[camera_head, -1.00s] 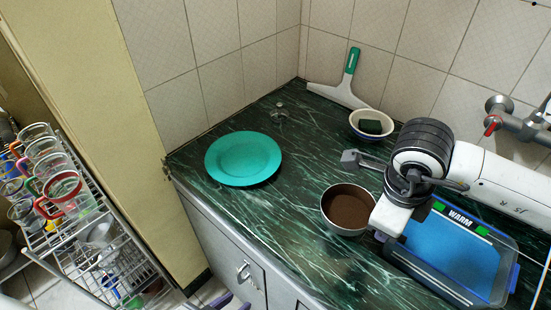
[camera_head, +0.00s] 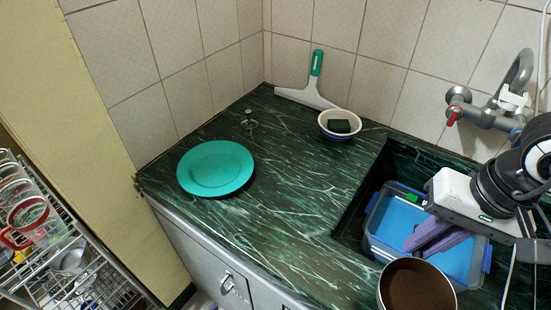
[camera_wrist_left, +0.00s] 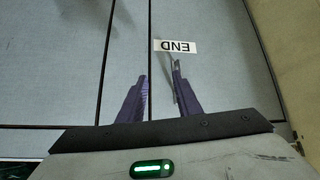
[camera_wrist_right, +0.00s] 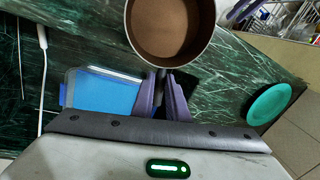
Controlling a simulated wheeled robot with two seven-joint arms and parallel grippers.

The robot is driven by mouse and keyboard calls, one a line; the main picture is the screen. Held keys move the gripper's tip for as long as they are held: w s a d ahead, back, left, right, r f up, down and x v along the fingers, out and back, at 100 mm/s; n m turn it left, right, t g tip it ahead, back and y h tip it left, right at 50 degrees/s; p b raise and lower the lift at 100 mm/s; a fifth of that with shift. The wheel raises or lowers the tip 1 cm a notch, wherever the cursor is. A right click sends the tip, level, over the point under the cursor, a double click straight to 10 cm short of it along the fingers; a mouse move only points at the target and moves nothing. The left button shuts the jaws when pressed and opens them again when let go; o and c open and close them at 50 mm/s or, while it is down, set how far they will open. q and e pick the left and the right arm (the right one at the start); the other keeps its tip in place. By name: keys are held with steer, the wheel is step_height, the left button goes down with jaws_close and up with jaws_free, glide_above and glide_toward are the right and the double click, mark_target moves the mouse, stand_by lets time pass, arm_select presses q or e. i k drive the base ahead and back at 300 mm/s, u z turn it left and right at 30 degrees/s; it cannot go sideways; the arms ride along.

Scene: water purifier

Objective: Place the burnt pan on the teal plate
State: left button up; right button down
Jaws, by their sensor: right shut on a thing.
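The burnt pan (camera_head: 417,288), a small pot with a brown inside, shows at the bottom edge of the head view, partly cut off. My right gripper (camera_head: 420,243) is shut on its handle. In the right wrist view the handle runs between the purple fingers (camera_wrist_right: 160,82), with the pan bowl (camera_wrist_right: 170,30) beyond them. The teal plate (camera_head: 216,168) lies empty on the counter, left of and apart from the pan. It also shows in the right wrist view (camera_wrist_right: 269,103). My left gripper (camera_wrist_left: 160,75) is open and empty in the left wrist view, before grey panels.
A sink with a blue tub (camera_head: 399,220) lies beneath my right gripper. A bowl with a dark sponge (camera_head: 340,124), a squeegee (camera_head: 312,85) and a tap (camera_head: 485,113) are along the back. A dish rack (camera_head: 60,250) stands lower left. The counter between plate and sink is clear.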

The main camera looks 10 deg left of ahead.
mark_target(207, 184)
steer(key=u, duration=0.5)
steer(key=k, duration=0.6)
steer(key=u, duration=0.8)
steer(key=i, duration=1.05)
steer(key=z, duration=0.15)
